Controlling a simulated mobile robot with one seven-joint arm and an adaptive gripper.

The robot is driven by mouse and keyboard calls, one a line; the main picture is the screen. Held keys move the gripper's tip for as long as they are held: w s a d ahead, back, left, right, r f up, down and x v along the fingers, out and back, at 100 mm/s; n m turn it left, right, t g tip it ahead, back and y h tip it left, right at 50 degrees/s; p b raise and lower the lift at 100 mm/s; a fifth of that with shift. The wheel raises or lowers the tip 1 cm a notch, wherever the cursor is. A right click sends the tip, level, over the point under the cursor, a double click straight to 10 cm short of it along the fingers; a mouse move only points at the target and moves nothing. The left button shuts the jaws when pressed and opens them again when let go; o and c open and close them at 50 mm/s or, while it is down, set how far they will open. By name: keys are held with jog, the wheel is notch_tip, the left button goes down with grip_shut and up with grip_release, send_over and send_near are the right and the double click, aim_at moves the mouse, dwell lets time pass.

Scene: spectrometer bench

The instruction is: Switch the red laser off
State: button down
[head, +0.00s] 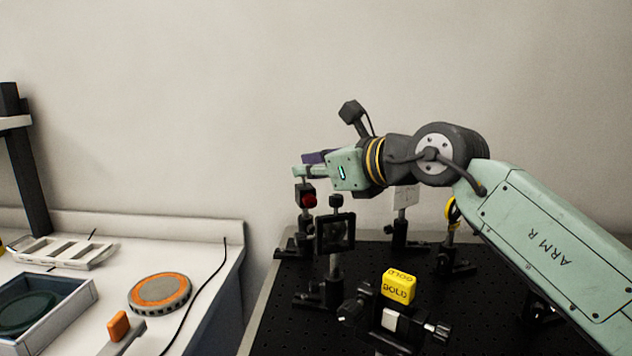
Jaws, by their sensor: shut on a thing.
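What looks like the red laser (307,199) is a small black housing with a round red front, on a post at the left edge of the black breadboard. My gripper (301,171) reaches left, with its fingertips right at the top of this housing. It is shut on a part there, most likely of the laser. The fingertips hide that part, and no switch can be made out. A purple piece (316,157) shows just behind the fingers.
On the black breadboard (272,318), a dark square-framed optic (335,234) stands in front of the laser. A yellow cube marked GOLD (398,286) sits on a mount nearer me. A white card (405,196) stands behind. A white bench at left holds an orange-ringed disc (160,293).

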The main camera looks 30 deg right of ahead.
jog(key=shift+w+a+n+g+h+b, duration=0.1)
jog(key=shift+a+n+g+h+b, duration=0.3)
jog(key=shift+n+b, duration=0.2)
dwell(0.3)
jog(key=c, duration=1.6)
grip_release()
jog(key=shift+c, duration=0.2)
jog(key=v, duration=0.7)
jog(key=shift+s, duration=0.25)
jog(key=shift+d+r, duration=0.1)
jog(key=shift+r, duration=0.05)
